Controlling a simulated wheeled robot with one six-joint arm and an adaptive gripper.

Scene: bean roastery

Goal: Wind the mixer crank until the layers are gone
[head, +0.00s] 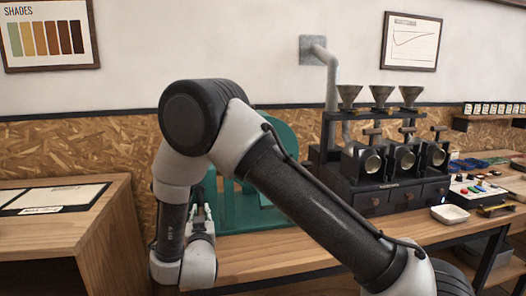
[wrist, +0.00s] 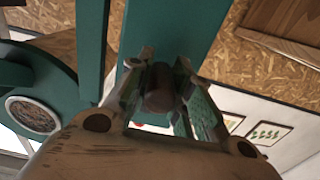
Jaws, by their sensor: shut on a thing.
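The green mixer (head: 285,130) stands on the wooden bench, largely hidden behind my arm in the head view. In the wrist view its green frame (wrist: 90,45) crosses the top, and a round window (wrist: 33,116) at the left shows brownish contents; I cannot make out layers in it. My gripper (wrist: 163,68) is shut on the brown crank handle (wrist: 158,92), which sits between the two fingers. In the head view my gripper (head: 203,214) is low in front of the mixer, and the crank handle is hidden there.
A black sample roaster (head: 385,165) with several funnels stands right of the mixer. A white dish (head: 450,213) and a control panel (head: 478,188) are farther right. A wooden cabinet (head: 60,235) with a printed sheet stands at the left.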

